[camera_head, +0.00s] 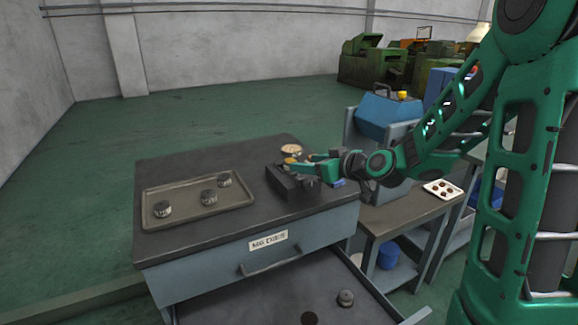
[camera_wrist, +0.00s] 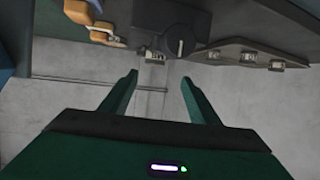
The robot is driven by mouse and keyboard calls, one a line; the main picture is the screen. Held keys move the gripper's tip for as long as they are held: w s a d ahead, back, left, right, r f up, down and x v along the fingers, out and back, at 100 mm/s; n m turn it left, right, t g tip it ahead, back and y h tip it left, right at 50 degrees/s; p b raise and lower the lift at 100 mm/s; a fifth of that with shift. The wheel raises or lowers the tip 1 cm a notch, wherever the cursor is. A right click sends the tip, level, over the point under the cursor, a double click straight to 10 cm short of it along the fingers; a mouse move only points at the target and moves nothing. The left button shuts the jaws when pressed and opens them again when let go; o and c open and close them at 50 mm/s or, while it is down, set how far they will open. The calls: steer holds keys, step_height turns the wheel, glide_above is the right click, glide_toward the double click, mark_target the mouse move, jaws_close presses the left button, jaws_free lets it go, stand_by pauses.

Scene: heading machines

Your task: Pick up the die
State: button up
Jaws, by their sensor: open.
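Three short metal cylinders that look like dies stand on the grey tray (camera_head: 180,220): a left one (camera_head: 162,209), a middle one (camera_head: 208,197) and a right one (camera_head: 224,179). Another similar cylinder (camera_head: 345,298) sits in the open drawer below. The frames do not show which one is the task's die. My gripper (camera_head: 291,164) is over the right back part of the tabletop, pointing left, to the right of the tray and apart from the dies. In the wrist view its two fingers (camera_wrist: 158,92) are spread with nothing between them.
A dark block (camera_head: 283,184) stands under my gripper on the cabinet top, with a round yellowish-topped item (camera_head: 291,149) behind it. The open drawer (camera_head: 260,306) juts out in front. A lower side table (camera_head: 395,212) with a small white tray (camera_head: 443,189) stands right. Tabletop before the tray is clear.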

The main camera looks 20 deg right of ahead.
mark_target(291, 161)
steer(key=x, duration=0.3)
steer(key=shift+w+d+f, duration=0.1)
steer(key=shift+w+d, duration=0.15)
steer(key=shift+w, duration=0.05)
steer(key=shift+d+x, duration=0.2)
steer(key=shift+x, duration=2.6)
steer(key=shift+w, duration=0.1)
jaws_close()
